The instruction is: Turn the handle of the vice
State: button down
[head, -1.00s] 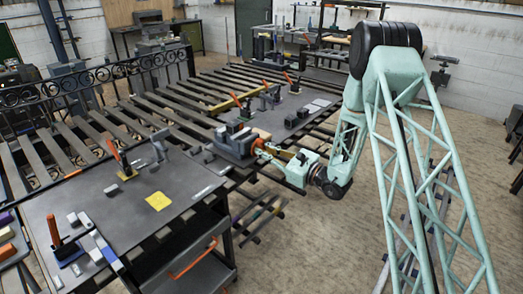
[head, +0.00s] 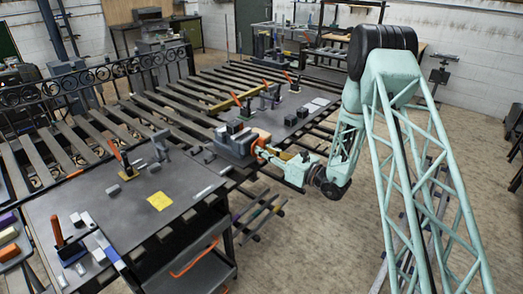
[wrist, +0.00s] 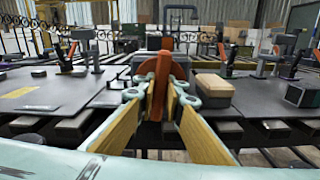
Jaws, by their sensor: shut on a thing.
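The vice (head: 234,142) is a grey block-like body at the near edge of the worktop in the head view. Its orange handle (wrist: 157,82) shows in the wrist view as a bar standing nearly upright, slightly tilted, in front of a rounded orange part (wrist: 176,66). My gripper (wrist: 162,102) has yellow-brown fingers with pale green tips, one on each side of the handle, and is shut on it. In the head view my gripper (head: 270,153) reaches the vice from the right. The exact contact is partly hidden by the fingertips.
A dark worktop (head: 110,215) with clamps and a yellow sheet (head: 159,201) lies left of the vice. Another dark plate with clamps lies behind it. A tan block (wrist: 213,85) sits right of the handle in the wrist view. Open floor (head: 300,240) lies in front.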

jog(key=c, duration=2.7)
grip_release()
jog(key=shift+d, duration=0.1)
jog(key=shift+v, duration=5.95)
jog(key=shift+s+r, duration=0.1)
jog(key=shift+r, duration=0.05)
